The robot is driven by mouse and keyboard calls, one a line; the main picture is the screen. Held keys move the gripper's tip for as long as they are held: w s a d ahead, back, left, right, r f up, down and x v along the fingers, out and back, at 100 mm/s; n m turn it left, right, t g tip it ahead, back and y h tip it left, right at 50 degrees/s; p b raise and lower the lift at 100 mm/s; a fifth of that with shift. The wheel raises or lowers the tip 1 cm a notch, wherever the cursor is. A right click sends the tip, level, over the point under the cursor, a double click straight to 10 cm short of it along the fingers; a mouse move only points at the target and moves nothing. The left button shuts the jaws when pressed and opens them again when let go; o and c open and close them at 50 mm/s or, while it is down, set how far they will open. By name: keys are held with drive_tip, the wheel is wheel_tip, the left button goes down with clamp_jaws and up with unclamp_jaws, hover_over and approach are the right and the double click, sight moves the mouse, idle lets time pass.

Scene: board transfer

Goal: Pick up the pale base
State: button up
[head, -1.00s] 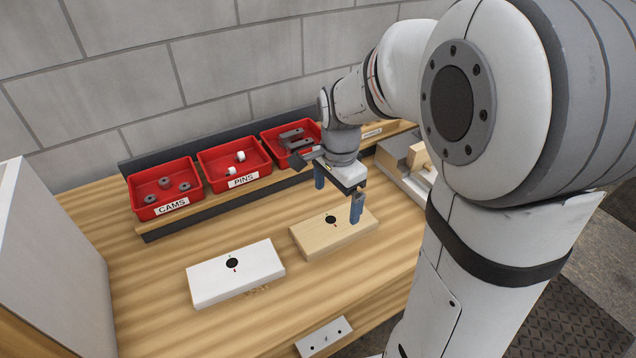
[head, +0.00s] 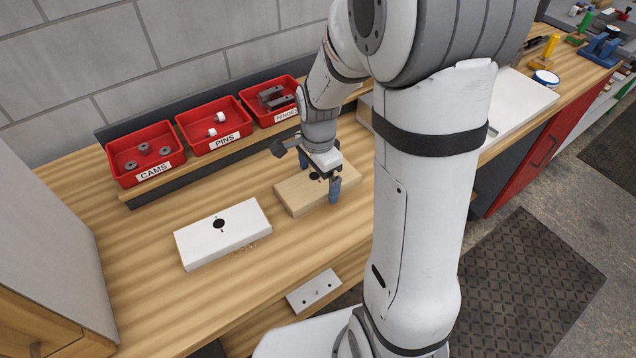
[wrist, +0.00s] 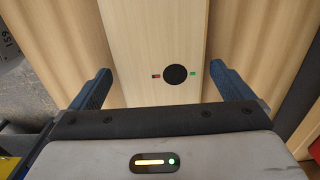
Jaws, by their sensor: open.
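The pale base is a light wooden block (head: 290,196) lying flat on the bench, with a dark round hole in its top. In the wrist view the same pale base (wrist: 155,40) runs between the fingers, with the hole and small red and green marks beside it. My gripper (head: 320,179) is open above the block, with one blue finger on each side of it. In the wrist view my gripper (wrist: 152,92) shows gaps between both fingers and the block's sides. My gripper hides part of the block in the head view.
A white block with a hole (head: 245,237) lies left of the pale base. Red bins labelled CAMS (head: 165,176), PINS (head: 232,142) and a third bin (head: 262,95) stand behind. A small white plate (head: 314,303) is at the front edge. Bare bench lies in front.

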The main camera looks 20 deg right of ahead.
drive_tip(key=c, duration=1.1)
